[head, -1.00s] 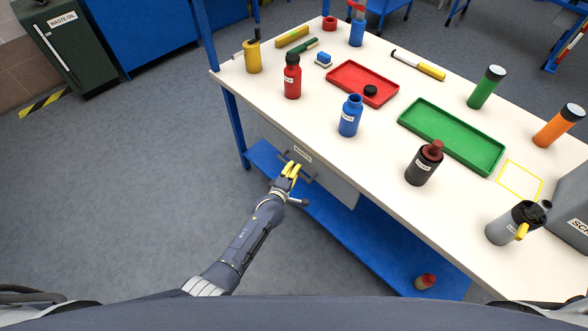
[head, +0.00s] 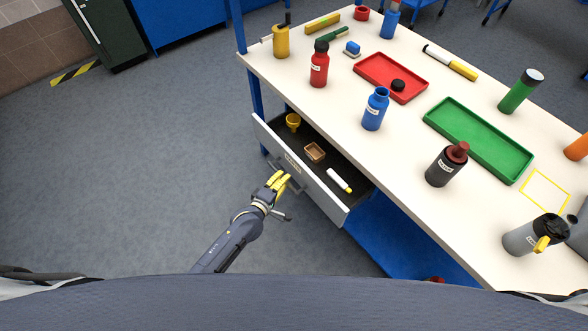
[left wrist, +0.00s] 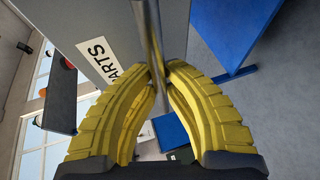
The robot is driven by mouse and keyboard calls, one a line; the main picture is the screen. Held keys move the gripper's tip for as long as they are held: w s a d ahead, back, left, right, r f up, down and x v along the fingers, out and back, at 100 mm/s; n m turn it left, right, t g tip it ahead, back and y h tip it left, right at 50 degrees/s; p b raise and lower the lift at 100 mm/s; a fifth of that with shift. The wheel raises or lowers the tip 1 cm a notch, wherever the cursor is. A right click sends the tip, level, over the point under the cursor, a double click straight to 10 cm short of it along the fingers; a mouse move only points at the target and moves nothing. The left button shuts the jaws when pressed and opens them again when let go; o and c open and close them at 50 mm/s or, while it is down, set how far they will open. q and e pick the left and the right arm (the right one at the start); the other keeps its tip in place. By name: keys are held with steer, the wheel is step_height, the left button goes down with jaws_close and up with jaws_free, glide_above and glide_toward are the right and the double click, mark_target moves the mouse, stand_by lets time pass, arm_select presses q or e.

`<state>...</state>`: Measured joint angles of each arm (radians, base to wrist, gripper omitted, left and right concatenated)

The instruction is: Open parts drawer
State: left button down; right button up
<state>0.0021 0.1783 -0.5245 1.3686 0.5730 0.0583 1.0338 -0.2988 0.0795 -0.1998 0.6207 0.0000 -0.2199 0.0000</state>
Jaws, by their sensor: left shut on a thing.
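The parts drawer (head: 334,208) under the workbench stands pulled out, and its inside shows in the head view. In it lie a yellow funnel-like piece (head: 293,121), a small brown box (head: 315,152) and a white and yellow tube (head: 339,180). My left gripper (head: 279,182) is at the drawer front. In the left wrist view its yellow fingers (left wrist: 160,75) are shut on the metal bar handle (left wrist: 147,25), beside the label (left wrist: 100,57) reading PARTS. My right gripper is not in view.
The white bench top (head: 300,85) above carries several bottles, a red tray (head: 367,78) and a green tray (head: 510,172). A blue lower shelf (head: 400,240) lies under the bench. The floor (head: 150,180) left of the drawer is clear.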

arm_select(q)
steer(key=s+a, duration=0.7)
steer(key=a, duration=0.2)
steer(key=shift+s+a, duration=0.25)
steer(key=shift+s, duration=0.05)
steer(key=c, duration=1.4)
jaws_free()
steer(key=v, duration=1.2)
steer(key=shift+d, duration=0.1)
